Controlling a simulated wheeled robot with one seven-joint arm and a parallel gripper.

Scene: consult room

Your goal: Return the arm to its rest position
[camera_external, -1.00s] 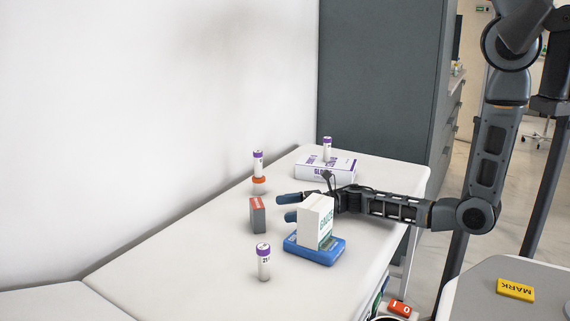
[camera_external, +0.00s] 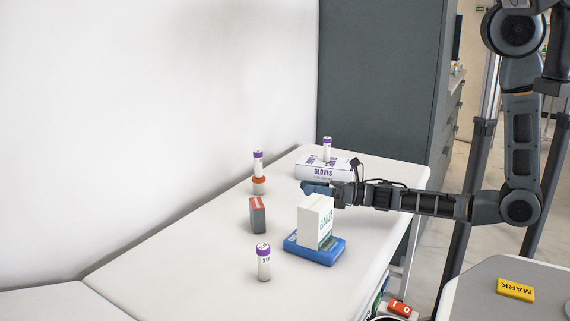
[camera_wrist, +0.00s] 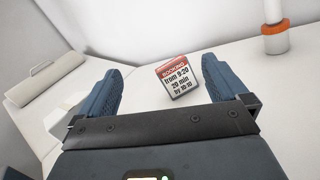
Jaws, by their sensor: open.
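My gripper (camera_external: 318,188) is over the white table (camera_external: 165,262), behind the white gauze box (camera_external: 313,222) in the outside view. In the wrist view its two blue-grey fingers (camera_wrist: 160,88) are spread wide, with nothing held between them. My forearm runs level to the right from the gripper to the elbow. The gauze box stands on a blue pack (camera_external: 327,252). A red-topped grey booking block (camera_external: 257,215) stands left of the gripper, apart from it. It also shows beyond the fingers in the wrist view (camera_wrist: 181,80).
A purple-capped tube (camera_external: 258,163) stands in an orange ring. Another tube (camera_external: 264,262) stands near the front, and a third (camera_external: 327,149) by the gloves box (camera_external: 318,170). A grey cabinet (camera_external: 385,80) stands behind.

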